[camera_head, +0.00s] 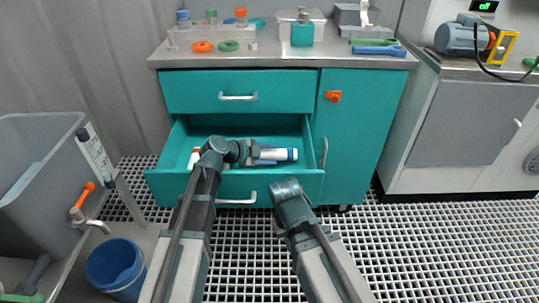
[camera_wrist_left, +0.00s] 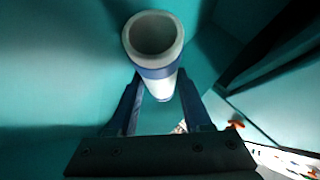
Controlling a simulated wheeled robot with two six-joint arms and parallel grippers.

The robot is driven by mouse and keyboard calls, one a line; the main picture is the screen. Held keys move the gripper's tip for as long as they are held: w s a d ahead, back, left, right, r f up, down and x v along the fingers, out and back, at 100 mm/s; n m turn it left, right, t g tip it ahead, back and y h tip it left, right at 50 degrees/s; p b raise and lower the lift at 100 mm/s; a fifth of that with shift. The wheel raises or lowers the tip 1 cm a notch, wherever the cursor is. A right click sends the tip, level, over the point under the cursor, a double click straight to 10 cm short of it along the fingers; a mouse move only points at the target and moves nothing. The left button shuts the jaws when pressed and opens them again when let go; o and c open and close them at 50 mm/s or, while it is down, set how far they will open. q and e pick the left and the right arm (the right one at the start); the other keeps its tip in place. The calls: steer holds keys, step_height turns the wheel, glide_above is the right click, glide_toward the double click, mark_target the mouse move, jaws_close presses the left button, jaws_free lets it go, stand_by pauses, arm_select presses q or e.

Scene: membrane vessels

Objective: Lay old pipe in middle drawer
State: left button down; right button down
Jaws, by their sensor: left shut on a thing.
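The old pipe (camera_head: 279,154) is a white tube with a blue band near its open end. It lies roughly sideways inside the open middle drawer (camera_head: 235,186) of the teal cabinet. My left gripper (camera_head: 258,154) reaches into the drawer and is shut on the pipe. In the left wrist view the pipe (camera_wrist_left: 156,50) points its hollow end at the camera, between two blue fingers. Whether the pipe touches the drawer floor is unclear. My right arm ends in front of the drawer; its gripper's fingers cannot be made out.
The closed top drawer (camera_head: 240,91) is above. A worktop (camera_head: 281,55) carries rings, bottles and tools. A blue bucket (camera_head: 115,266) and a grey tank (camera_head: 32,165) stand left.

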arm_select(q)
steer(key=shift+s+f, duration=0.1)
steer(key=shift+c, duration=1.6)
jaws_free()
steer(key=shift+r+p, duration=0.3)
steer(key=shift+r, duration=0.05)
steer(key=p+v, duration=0.6)
steer(key=v, duration=0.6)
steer(key=shift+p, duration=0.35)
steer(key=shift+r, duration=0.1)
